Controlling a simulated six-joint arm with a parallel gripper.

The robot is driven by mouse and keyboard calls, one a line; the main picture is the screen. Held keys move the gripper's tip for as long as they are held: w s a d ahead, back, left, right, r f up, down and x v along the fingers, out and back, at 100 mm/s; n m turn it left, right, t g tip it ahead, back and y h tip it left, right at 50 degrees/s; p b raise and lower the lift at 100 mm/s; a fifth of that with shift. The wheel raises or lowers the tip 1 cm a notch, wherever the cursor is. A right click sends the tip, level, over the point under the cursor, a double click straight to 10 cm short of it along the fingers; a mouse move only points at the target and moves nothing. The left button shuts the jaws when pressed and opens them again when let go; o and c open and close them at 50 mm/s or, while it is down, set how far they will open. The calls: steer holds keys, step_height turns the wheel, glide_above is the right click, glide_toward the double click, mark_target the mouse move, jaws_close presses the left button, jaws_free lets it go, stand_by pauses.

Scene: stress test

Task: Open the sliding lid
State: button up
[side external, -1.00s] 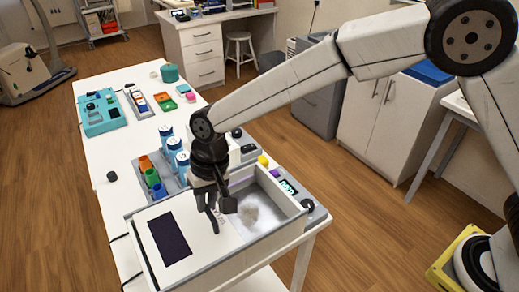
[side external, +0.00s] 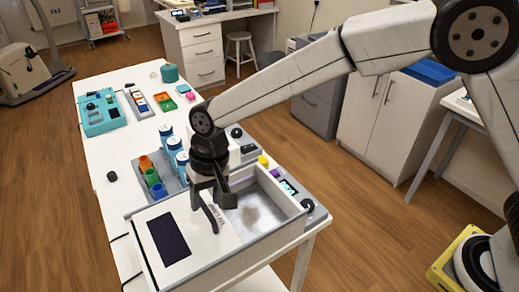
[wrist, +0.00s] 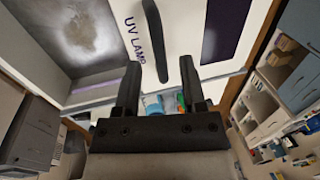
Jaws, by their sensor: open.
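A white box (side external: 270,239) stands at the near end of the table, partly covered by a white sliding lid (side external: 200,247) with a dark window (side external: 169,238). The right part of the box is uncovered, showing a stained grey floor (side external: 254,213). The lid carries a dark bar handle (wrist: 153,35) and "UV LAMP" lettering (wrist: 136,38). My gripper (side external: 212,200) is open and low over the lid at the handle. In the wrist view, the handle's lower end lies between the fingertips (wrist: 159,67); contact cannot be told.
Blue-and-white bottles (side external: 174,150) and a grey rack (side external: 172,187) with coloured cups stand just behind the box. A control panel with a small display (side external: 288,187) lies along the box's far right side. A teal case (side external: 101,117) sits farther back.

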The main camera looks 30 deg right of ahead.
step_height(320, 180, up, 7)
steer(key=d, duration=0.1)
steer(key=shift+d+f, duration=0.15)
stand_by(0.4)
steer(key=s+d+f+t+h, duration=0.1)
steer(key=s+d+f+t, duration=0.15)
steer(key=d, duration=1.55)
steer(key=s+d+f+h, duration=0.1)
steer(key=s+d+f, duration=0.4)
steer(key=s+d, duration=0.5)
steer(key=d, duration=0.3)
steer(key=shift+s+d, duration=0.3)
steer(key=shift+s, duration=0.1)
